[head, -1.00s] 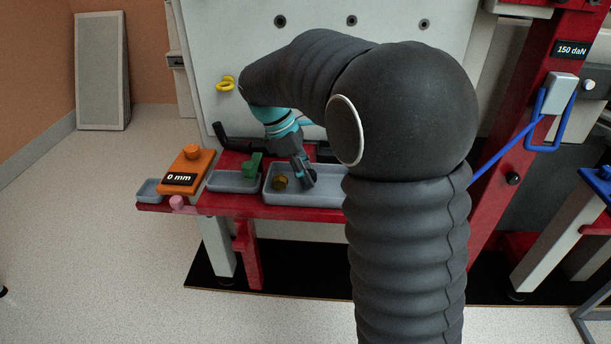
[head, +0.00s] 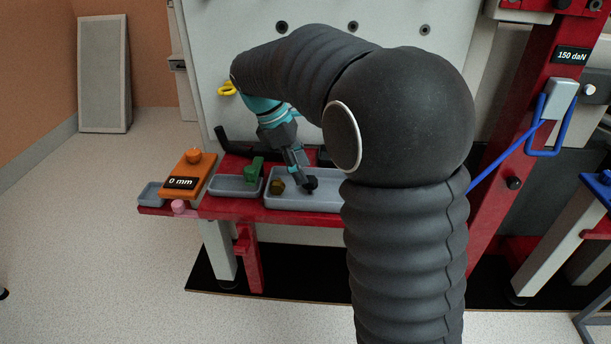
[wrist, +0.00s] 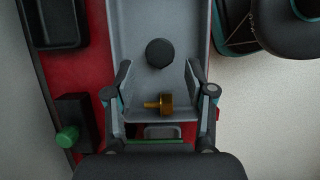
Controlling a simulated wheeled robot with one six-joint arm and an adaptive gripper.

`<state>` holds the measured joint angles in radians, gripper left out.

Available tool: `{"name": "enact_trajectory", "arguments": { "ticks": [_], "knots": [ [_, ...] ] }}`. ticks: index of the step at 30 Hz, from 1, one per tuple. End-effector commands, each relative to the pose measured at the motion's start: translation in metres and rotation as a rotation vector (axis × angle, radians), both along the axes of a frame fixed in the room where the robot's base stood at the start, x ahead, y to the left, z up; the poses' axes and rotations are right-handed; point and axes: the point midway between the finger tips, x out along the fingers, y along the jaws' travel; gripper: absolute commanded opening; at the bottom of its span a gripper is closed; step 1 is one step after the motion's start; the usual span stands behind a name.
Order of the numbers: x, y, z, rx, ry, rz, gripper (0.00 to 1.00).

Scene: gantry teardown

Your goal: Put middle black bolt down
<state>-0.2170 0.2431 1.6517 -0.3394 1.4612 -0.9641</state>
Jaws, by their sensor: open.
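The black bolt (wrist: 159,53) shows as a dark round head inside the large grey tray (wrist: 183,27) in the wrist view. It sits just beyond my fingertips, apart from them as far as I can see. In the head view the black bolt (head: 311,183) is a small dark shape beside the fingertips. My gripper (wrist: 158,80) is open and empty, its two fingers spread on either side of the tray's middle. It also shows in the head view (head: 303,188), low over the tray. The bolt's shank is hidden.
A brass bolt (wrist: 160,104) lies in the same tray, between my fingers in the wrist view. An orange block (head: 187,177) marked 0 mm lies farther left on the red bench.

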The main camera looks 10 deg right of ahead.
Motion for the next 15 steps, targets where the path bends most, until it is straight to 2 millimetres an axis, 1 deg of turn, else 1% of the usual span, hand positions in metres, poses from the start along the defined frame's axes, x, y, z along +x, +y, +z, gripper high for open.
{"name": "enact_trajectory", "arguments": {
  "ticks": [1, 6, 10, 15],
  "knots": [
    [0.002, 0.005, 0.012, 0.001, -0.004, 0.002, 0.55],
    [0.006, 0.017, 0.042, 0.001, -0.001, 0.001, 0.55],
    [0.008, 0.024, 0.059, 0.000, -0.002, 0.002, 0.55],
    [0.009, 0.028, 0.071, 0.001, -0.001, 0.000, 0.55]
  ]
}}
